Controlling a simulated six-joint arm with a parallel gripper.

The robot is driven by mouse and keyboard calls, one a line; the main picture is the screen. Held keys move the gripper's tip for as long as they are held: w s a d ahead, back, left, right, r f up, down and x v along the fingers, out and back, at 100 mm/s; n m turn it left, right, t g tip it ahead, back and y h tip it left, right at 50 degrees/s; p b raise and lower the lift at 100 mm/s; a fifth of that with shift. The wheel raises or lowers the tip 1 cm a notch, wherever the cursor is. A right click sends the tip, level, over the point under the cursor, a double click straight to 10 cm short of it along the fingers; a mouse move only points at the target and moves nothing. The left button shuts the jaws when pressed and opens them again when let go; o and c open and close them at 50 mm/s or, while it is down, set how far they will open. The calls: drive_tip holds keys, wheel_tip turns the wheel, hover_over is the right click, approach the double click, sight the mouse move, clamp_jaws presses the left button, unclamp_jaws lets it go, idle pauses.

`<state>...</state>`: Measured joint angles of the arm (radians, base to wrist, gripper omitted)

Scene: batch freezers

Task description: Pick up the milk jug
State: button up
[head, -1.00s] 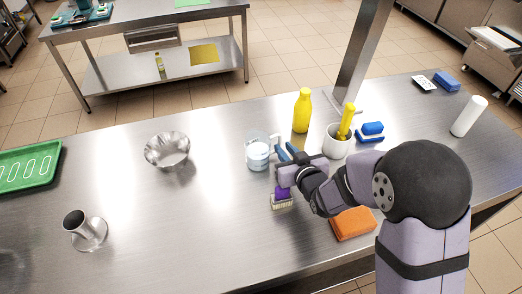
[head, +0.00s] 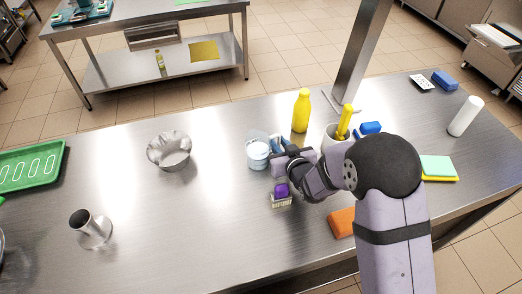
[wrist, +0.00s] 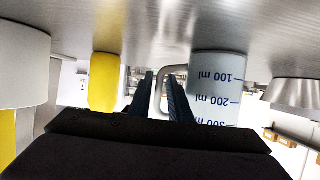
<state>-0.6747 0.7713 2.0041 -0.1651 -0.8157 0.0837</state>
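The milk jug (head: 258,155) is a clear measuring jug with white milk in it. It stands upright on the steel table, left of my gripper. In the wrist view, which is upside down, the jug (wrist: 217,88) shows ml marks and a handle (wrist: 161,92) on its left side. My gripper (head: 275,146) reaches toward the jug's handle side from the right. In the wrist view, my gripper's (wrist: 160,80) two dark blue fingers are apart, with the handle's upright bar appearing between them. I cannot see contact.
A yellow bottle (head: 301,112) stands behind my gripper. A white pot (head: 332,137) with a yellow-handled tool is to the right. A purple brush (head: 282,197) lies just in front. A metal bowl (head: 170,152) stands left, with clear table between it and the jug.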

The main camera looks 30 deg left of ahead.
clamp_jaws()
drive_tip(key=shift+r, duration=0.2)
drive_tip(key=shift+r+b, duration=1.05)
drive_tip(key=shift+r, duration=3.75)
drive_tip(key=shift+r, duration=0.1)
